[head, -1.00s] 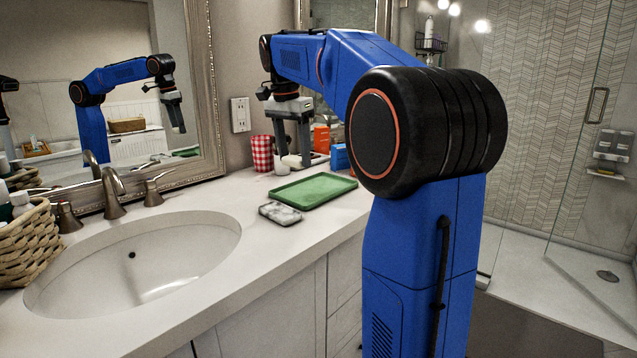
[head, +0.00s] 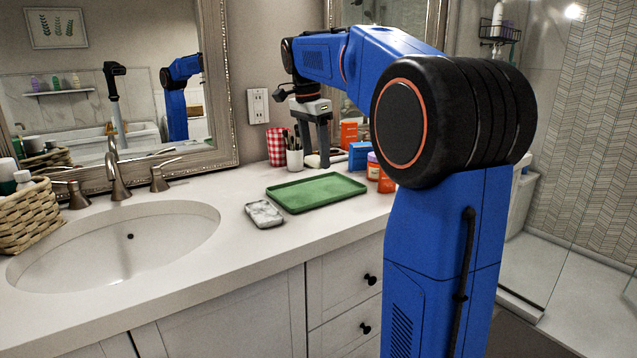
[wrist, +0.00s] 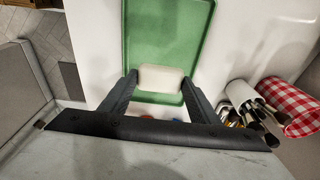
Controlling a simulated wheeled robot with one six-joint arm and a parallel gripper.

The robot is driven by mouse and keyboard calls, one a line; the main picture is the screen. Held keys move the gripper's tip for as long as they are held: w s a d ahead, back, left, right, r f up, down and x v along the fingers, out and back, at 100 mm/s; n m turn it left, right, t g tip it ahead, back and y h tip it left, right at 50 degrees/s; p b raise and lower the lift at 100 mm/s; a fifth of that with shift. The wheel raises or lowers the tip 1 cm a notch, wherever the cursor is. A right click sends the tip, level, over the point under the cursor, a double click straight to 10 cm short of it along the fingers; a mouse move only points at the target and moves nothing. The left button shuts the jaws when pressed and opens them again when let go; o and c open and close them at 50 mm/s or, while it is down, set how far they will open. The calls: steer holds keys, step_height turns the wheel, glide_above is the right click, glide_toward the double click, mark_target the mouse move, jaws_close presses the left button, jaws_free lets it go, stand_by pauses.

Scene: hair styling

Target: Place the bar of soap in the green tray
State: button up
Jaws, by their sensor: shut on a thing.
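The bar of soap (wrist: 161,78) is a white rounded block between my two fingertips in the wrist view. My gripper (wrist: 160,80) is shut on it, with a finger against each end. The green tray (wrist: 165,30) lies behind the soap in that view, and the soap overlaps its near end. In the head view the green tray (head: 316,192) lies flat and empty on the counter. My gripper (head: 317,158) is beyond the tray there, pointing down.
A marbled soap dish (head: 264,214) sits left of the tray. A white cup with brushes (head: 294,159) and a red checked cup (head: 277,147) stand behind. Blue (head: 360,156) and orange (head: 349,133) boxes stand at the back right. A sink (head: 115,245) is at left.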

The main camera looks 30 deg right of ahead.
mark_target(317, 192)
steer(key=shift+f, duration=3.7)
steer(key=o, duration=1.1)
steer(key=shift+f, duration=0.15)
steer(key=shift+c, duration=0.2)
steer(key=r, duration=0.4)
steer(key=a+r, duration=0.1)
steer(key=r, duration=0.3)
steer(key=a+r, duration=0.1)
steer(key=r, duration=0.3)
steer(key=shift+r, duration=0.1)
steer(key=shift+s, duration=0.1)
